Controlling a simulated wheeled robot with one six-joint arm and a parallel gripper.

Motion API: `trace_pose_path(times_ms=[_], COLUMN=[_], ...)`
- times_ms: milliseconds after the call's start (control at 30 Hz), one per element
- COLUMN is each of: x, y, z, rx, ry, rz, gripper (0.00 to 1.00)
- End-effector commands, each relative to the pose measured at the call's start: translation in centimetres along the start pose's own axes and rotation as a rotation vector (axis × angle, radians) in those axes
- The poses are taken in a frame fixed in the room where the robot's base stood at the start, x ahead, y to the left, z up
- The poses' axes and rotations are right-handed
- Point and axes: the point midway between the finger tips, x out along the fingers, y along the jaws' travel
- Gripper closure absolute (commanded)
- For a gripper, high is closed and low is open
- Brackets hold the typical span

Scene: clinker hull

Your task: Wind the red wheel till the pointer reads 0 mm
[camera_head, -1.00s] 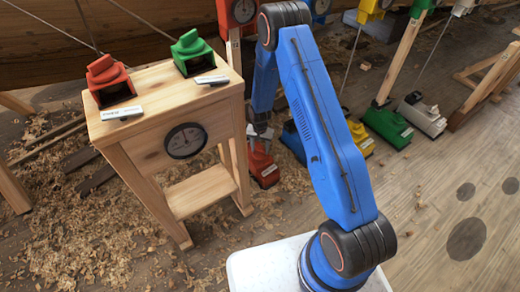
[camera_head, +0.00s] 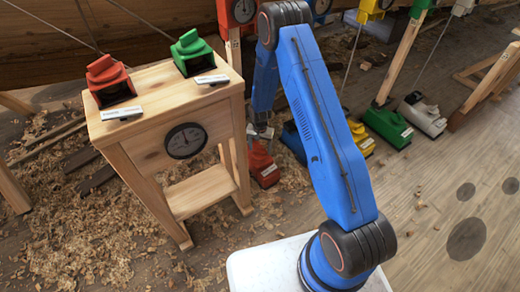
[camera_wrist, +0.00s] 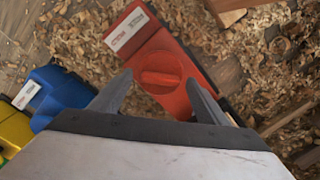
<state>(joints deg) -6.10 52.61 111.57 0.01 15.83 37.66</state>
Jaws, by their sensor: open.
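A red floor unit (camera_head: 263,166) stands under a red post with a round dial (camera_head: 243,10). In the wrist view its red wheel, a round knob with a raised bar (camera_wrist: 160,79), lies between and beyond my fingers. My gripper (camera_wrist: 158,82) is open and empty above the unit, pointing down at the wheel; I cannot tell how large the gap is. In the head view my gripper (camera_head: 262,131) is small and partly hidden by my arm. The dial's pointer is too small to read.
A wooden stand (camera_head: 150,105) at left bears another red unit (camera_head: 109,82), a green unit (camera_head: 192,52) and a dial (camera_head: 185,140). Blue (camera_wrist: 58,98), yellow (camera_head: 360,140), green (camera_head: 388,125) and white (camera_head: 422,114) units line the floor. Wood shavings lie around.

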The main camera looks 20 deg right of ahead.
Motion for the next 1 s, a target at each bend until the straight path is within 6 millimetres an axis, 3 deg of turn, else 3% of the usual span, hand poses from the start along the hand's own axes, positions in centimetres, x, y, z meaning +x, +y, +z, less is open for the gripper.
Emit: trace_pose_path(times_ms=[800, 1000], x=[-14.0, -16.3], y=[0.0, 0.0], z=[-0.1, 0.0], rx=[0.000, 0.000], ry=[0.002, 0.001], rz=[-0.002, -0.001], gripper=[0.31, 0.31])
